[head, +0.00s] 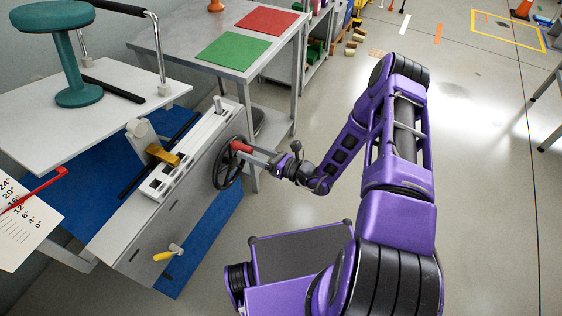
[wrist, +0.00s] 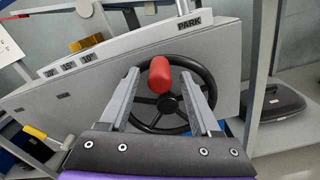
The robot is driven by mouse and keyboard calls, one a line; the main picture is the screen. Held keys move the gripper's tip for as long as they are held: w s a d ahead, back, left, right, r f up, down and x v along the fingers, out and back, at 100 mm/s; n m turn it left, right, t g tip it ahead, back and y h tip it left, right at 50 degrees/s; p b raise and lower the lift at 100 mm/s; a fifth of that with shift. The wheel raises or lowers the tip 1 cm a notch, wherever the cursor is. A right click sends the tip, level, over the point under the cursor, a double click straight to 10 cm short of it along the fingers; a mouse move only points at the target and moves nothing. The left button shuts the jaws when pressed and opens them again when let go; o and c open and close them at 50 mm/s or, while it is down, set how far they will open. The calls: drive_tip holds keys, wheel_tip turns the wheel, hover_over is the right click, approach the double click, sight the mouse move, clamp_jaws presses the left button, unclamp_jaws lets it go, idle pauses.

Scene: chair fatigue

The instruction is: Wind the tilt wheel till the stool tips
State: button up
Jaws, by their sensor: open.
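The black tilt wheel (head: 226,176) with its red handle (head: 240,147) is on the side of the grey test bench. My gripper (head: 250,154) is at the wheel. In the wrist view the open fingers (wrist: 160,76) stand either side of the red handle (wrist: 160,70), with gaps on both sides, and the wheel (wrist: 143,110) lies behind them. The teal stool (head: 66,50) stands upright on the white platform (head: 95,105). A red pointer (head: 36,190) crosses an angle scale (head: 22,228) at the left; its exact reading is unclear.
A PARK label (wrist: 189,22) is on the bench. A yellow-handled crank (head: 167,255) sticks out low on its side. A brass-coloured block (head: 162,155) is on top. A grey table (head: 190,55) with green and red mats stands behind. Floor to the right is open.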

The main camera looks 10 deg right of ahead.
drive_tip(key=v, duration=1.4)
drive_tip(key=shift+s+d, duration=0.25)
drive_tip(key=shift+d, duration=0.05)
